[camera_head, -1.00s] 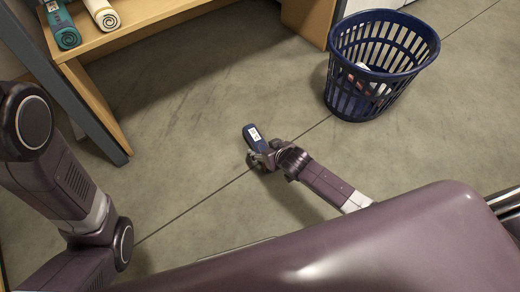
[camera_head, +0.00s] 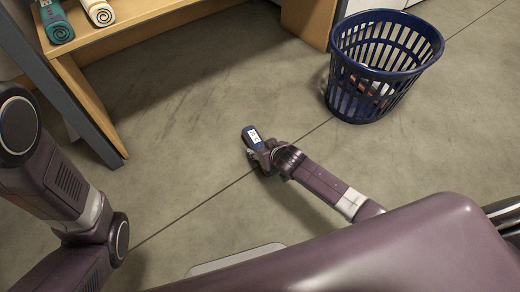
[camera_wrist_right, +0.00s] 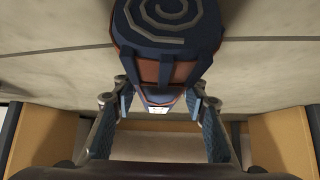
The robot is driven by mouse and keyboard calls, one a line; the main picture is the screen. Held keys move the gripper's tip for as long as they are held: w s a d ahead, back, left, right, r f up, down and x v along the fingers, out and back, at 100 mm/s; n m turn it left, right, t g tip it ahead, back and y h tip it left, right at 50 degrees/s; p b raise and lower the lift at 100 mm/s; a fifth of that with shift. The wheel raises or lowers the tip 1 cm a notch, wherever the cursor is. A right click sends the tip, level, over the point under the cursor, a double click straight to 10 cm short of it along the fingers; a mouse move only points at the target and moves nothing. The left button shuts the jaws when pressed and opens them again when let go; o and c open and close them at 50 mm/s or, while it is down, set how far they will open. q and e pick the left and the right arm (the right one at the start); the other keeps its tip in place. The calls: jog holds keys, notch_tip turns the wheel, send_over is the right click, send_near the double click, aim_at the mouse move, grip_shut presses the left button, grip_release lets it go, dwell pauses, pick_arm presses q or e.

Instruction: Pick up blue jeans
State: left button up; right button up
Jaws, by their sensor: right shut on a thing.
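The blue jeans (camera_head: 251,135) are a dark blue folded roll with a white label. My right gripper (camera_head: 260,152) is shut on them above the concrete floor, near the middle of the head view. In the right wrist view the jeans (camera_wrist_right: 168,35) show a spiral rolled end and brown bands, and sit between the two fingers of the gripper (camera_wrist_right: 158,108). The far end of the roll is partly hidden by the gripper. My left arm comes in at the left of the head view, but its gripper is out of frame.
A dark blue slatted laundry basket (camera_head: 345,45) stands at the upper right with some items inside. A wooden shelf (camera_head: 150,18) at the upper left holds a teal roll (camera_head: 54,22) and a cream roll (camera_head: 98,12). The floor between them is clear.

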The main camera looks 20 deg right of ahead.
jog(key=c, duration=0.5)
jog(key=shift+r, duration=0.1)
